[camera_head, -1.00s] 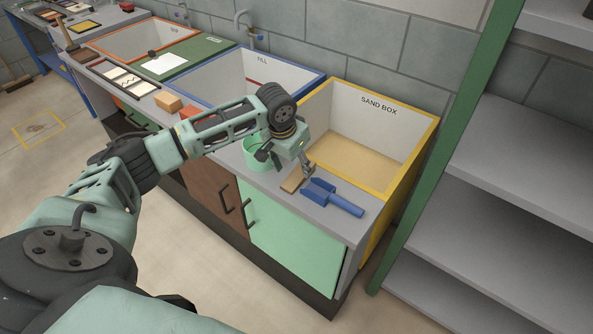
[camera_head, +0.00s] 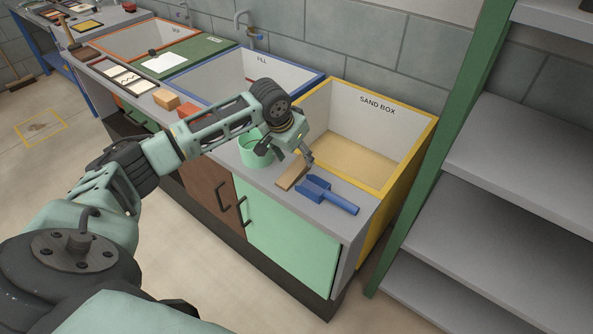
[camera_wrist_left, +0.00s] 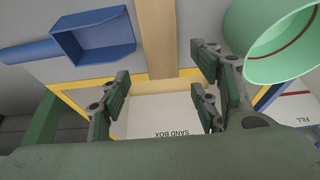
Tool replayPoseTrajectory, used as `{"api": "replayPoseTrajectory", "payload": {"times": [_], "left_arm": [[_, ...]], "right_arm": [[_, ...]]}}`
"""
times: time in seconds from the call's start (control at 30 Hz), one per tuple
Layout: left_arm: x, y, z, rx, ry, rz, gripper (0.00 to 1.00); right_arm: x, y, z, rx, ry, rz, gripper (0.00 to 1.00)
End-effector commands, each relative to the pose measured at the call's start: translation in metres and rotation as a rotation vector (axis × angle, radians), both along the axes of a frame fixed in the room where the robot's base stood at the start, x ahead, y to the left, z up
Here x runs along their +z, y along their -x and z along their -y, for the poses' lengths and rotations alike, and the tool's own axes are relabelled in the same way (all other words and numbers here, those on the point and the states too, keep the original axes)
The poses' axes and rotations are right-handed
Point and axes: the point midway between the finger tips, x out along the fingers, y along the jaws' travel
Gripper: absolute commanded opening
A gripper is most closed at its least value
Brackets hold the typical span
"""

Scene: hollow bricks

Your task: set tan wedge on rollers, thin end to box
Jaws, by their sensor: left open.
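A tan wooden piece (camera_head: 292,177), which I take for the tan wedge, lies on the grey counter in front of the sand box (camera_head: 362,156). It also shows in the left wrist view (camera_wrist_left: 158,40), pointing towards the sand box; I cannot tell which end is thin. My left gripper (camera_head: 309,161) is open by the far end of the wedge, near the sand box's yellow rim. In the left wrist view its spread fingers (camera_wrist_left: 160,100) hold nothing. I cannot make out any rollers. My right gripper is not in view.
A blue scoop (camera_head: 328,194) lies close to the right of the wedge. A mint-green bucket (camera_head: 256,152) stands close to its left. An orange block (camera_head: 167,101) sits farther left on the counter. Grey shelves (camera_head: 500,200) with a green post stand to the right.

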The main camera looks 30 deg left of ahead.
Motion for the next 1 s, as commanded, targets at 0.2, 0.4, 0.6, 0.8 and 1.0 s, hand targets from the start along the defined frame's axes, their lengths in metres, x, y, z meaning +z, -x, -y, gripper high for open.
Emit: {"api": "replayPoseTrajectory", "payload": {"times": [0.2,0.4,0.6,0.8,1.0], "left_arm": [[-0.03,-0.013,-0.002,-0.001,0.002,-0.003,0.57],[-0.043,-0.018,-0.002,-0.001,0.001,0.0,0.57],[-0.043,-0.018,-0.002,-0.001,0.0,0.0,0.56],[-0.043,-0.018,-0.002,-0.001,0.001,0.0,0.39],[-0.043,-0.018,-0.002,-0.001,0.0,-0.001,0.21]], "right_arm": [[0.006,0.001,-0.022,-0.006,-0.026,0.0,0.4],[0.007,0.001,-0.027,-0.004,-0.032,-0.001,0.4],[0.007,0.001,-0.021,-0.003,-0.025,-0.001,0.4],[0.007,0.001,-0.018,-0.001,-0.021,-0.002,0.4],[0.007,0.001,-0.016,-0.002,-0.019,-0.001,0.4]]}}
